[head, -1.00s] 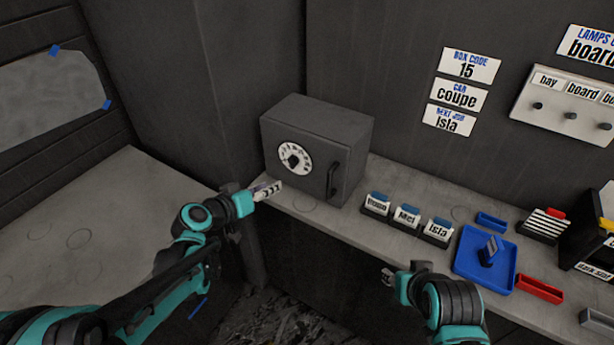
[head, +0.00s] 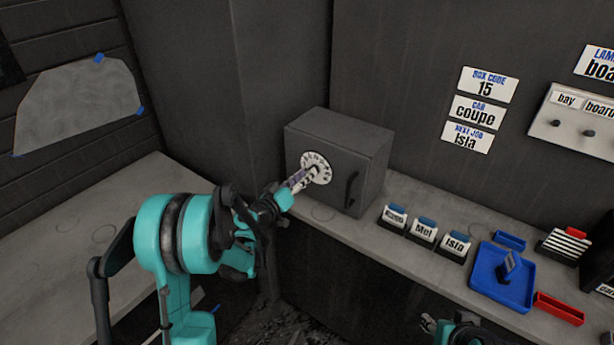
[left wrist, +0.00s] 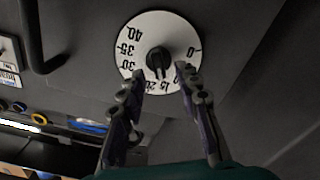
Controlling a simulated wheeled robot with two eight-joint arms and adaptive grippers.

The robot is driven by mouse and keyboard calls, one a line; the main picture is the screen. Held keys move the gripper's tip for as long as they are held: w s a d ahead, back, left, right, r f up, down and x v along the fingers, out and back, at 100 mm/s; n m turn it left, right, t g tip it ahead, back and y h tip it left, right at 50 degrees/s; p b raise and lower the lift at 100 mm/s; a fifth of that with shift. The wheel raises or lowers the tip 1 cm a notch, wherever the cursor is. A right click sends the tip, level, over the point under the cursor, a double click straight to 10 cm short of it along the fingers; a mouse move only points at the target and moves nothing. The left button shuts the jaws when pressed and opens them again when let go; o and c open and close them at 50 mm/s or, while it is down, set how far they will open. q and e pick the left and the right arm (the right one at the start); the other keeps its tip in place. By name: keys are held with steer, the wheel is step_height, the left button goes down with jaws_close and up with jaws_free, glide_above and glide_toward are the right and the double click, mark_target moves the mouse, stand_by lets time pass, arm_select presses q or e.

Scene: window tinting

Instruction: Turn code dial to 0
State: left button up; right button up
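The grey safe box (head: 345,150) stands on the bench against the wall. Its white code dial (head: 318,163) has a black knob and is partly covered by my left gripper (head: 308,178) in the head view. In the left wrist view the dial (left wrist: 143,52) shows numbers around its rim, with 0 at the right and 40 at the upper left. The black knob (left wrist: 158,60) sits in its middle. My left gripper (left wrist: 158,80) is open, its two fingertips apart on either side of the knob's lower part. My right gripper (head: 428,323) is at the bottom edge; its fingers are too small to judge.
The box's black handle (head: 351,190) is right of the dial. Name holders (head: 424,230), a blue tray (head: 503,280) and a red tray (head: 558,308) stand along the bench to the right. A wall card (head: 487,85) reads box code 15.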

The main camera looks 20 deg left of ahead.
arm_select(q)
steer(key=shift+w+d, duration=0.2)
steer(key=shift+w, duration=0.4)
jaws_close()
steer(key=shift+n, duration=0.3)
